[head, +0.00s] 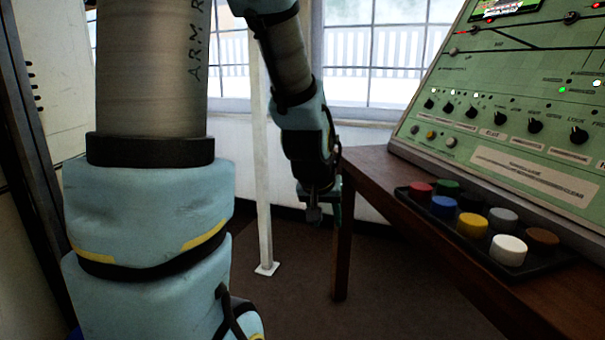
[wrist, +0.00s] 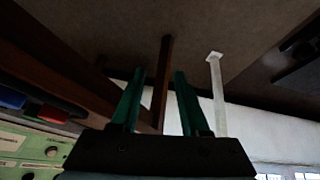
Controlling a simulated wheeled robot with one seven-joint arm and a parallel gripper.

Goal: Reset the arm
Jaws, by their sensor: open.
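My arm, in light blue covers, fills the left and centre of the head view. My gripper (head: 325,212) hangs at its far end, just left of the wooden table's near leg, and its fingers are hard to make out there. In the wrist view my gripper (wrist: 157,88) shows two green fingers standing apart, with nothing held between them. A dark wooden leg lies behind the gap between the fingers.
A green control panel (head: 535,165) with knobs stands on the wooden table (head: 378,172) at right. A black tray (head: 466,238) of several coloured round pieces lies before it. A white post (head: 262,170) stands left of my gripper. Brown floor (head: 390,290) is open below.

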